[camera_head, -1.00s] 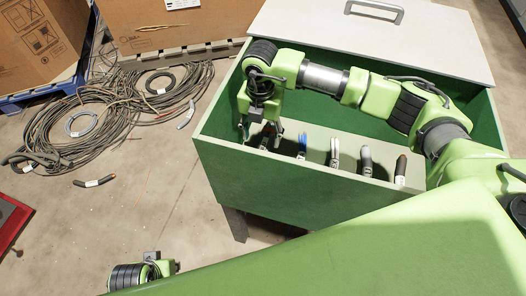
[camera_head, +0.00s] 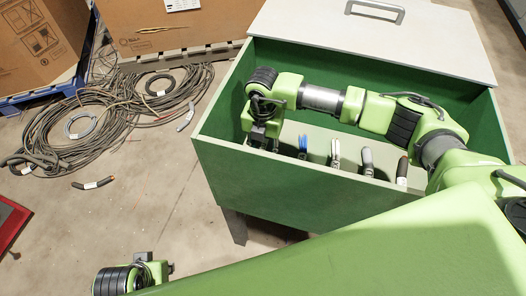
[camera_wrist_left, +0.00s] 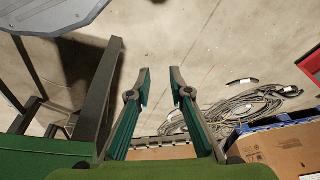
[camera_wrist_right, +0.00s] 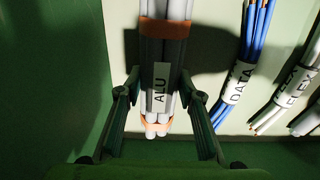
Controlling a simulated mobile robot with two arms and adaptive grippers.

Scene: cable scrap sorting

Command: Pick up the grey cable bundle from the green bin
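The green bin (camera_head: 260,190) stands in the middle of the head view with its lid open. In the right wrist view a grey cable bundle (camera_wrist_right: 165,50) with orange bands and an ALU label lies between the fingers of my right gripper (camera_wrist_right: 160,84). The fingers are spread on either side of it; any contact is unclear. In the head view my right gripper (camera_head: 262,140) is lowered into the bin's left end, its fingertips hidden. My left gripper (camera_wrist_left: 161,80) is open and empty above the floor, outside the bin.
The bin's side wall (camera_wrist_right: 60,60) is close to the right gripper's left. Cable coils (camera_head: 85,125) and cardboard boxes (camera_head: 38,45) are on the left.

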